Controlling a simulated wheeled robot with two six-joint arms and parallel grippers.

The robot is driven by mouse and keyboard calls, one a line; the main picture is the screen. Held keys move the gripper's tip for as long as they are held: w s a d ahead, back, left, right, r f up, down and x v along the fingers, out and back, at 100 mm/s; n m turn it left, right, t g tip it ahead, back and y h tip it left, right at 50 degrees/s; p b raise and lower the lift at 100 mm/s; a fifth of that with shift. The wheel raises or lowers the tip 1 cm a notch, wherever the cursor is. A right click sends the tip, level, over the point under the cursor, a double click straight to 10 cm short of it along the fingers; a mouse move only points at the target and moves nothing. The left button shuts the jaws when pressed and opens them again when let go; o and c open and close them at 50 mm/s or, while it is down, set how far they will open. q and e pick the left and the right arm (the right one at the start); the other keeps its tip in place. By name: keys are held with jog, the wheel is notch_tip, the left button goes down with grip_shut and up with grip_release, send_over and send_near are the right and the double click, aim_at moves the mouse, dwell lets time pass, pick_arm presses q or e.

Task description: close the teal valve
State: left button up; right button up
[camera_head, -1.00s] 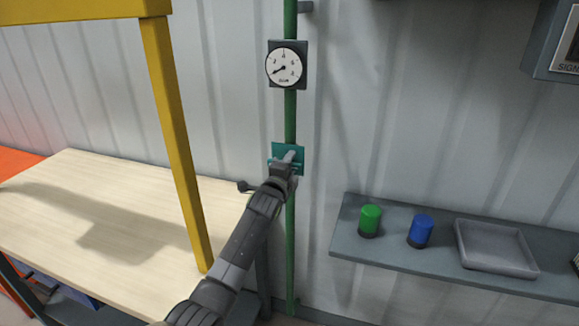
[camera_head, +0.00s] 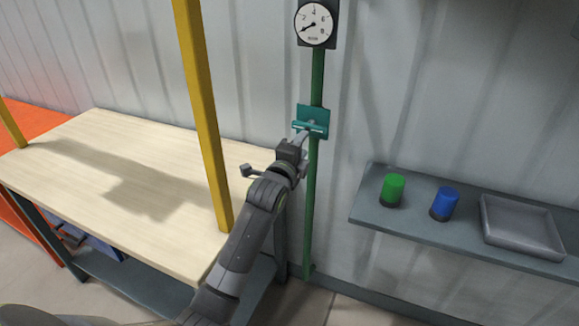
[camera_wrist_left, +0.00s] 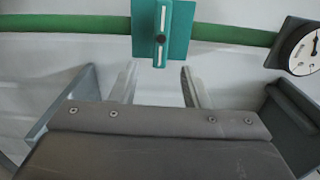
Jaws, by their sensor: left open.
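The teal valve (camera_head: 314,115) is a square plate with a teal bar handle, mounted on a vertical green pipe (camera_head: 313,200). The handle lies crosswise to the pipe. In the left wrist view the valve (camera_wrist_left: 177,35) is at the top centre, with a dark hub and white strips on the bar. My left gripper (camera_head: 304,138) is just below and left of the handle in the head view. Its two fingers are apart and empty in the wrist view (camera_wrist_left: 161,82), with the bar lined up between them but short of it. My right gripper is not in view.
A round gauge (camera_head: 314,24) sits above the valve. A wooden-topped table (camera_head: 110,165) and yellow post (camera_head: 203,120) are left of my arm.

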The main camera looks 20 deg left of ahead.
pick_arm(q)
jog(key=s+b, duration=0.1)
jog(key=s, duration=0.6)
jog(key=shift+s, duration=0.15)
jog(key=shift+a, duration=0.1)
